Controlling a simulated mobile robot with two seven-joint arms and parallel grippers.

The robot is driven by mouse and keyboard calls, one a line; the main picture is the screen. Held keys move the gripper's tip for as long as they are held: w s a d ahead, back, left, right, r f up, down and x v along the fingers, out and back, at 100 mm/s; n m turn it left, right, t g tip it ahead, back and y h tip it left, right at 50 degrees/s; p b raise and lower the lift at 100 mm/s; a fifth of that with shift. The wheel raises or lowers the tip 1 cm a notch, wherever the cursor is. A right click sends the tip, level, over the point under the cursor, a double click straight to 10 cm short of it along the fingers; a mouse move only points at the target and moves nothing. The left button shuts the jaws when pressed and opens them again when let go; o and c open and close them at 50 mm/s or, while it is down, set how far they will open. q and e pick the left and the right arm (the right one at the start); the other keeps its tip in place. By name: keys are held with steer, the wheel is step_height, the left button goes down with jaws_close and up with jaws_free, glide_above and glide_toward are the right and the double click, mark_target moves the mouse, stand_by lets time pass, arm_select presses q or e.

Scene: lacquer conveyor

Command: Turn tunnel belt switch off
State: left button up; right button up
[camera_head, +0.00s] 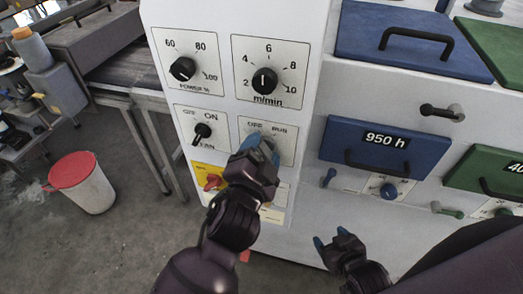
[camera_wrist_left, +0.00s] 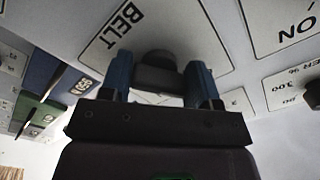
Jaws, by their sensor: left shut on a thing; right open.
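The belt switch shows in the left wrist view as a black knob (camera_wrist_left: 156,60) on a white plate lettered BELT. My left gripper (camera_wrist_left: 160,82) has its blue fingertips on either side of this knob and is shut on it. In the head view, the switch plate (camera_head: 284,142), marked OFF and RUN, is partly covered by my left gripper (camera_head: 260,148). The knob is hidden there, so I cannot tell which mark it points to. My right gripper (camera_head: 331,238) is open and empty, low in front of the white cabinet.
A power dial (camera_head: 182,69) and a m/min dial (camera_head: 264,81) sit above. An ON switch (camera_head: 202,132) and a red knob on a yellow plate (camera_head: 212,182) are close left. Blue drawers (camera_head: 372,146) are right. A red-lidded bin (camera_head: 88,190) stands on the floor left.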

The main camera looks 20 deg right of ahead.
stand_by(0.7)
arm_select(q)
steer(key=o, duration=0.9)
steer(key=b+v, duration=0.1)
steer(key=v, duration=1)
steer(key=shift+w, duration=0.15)
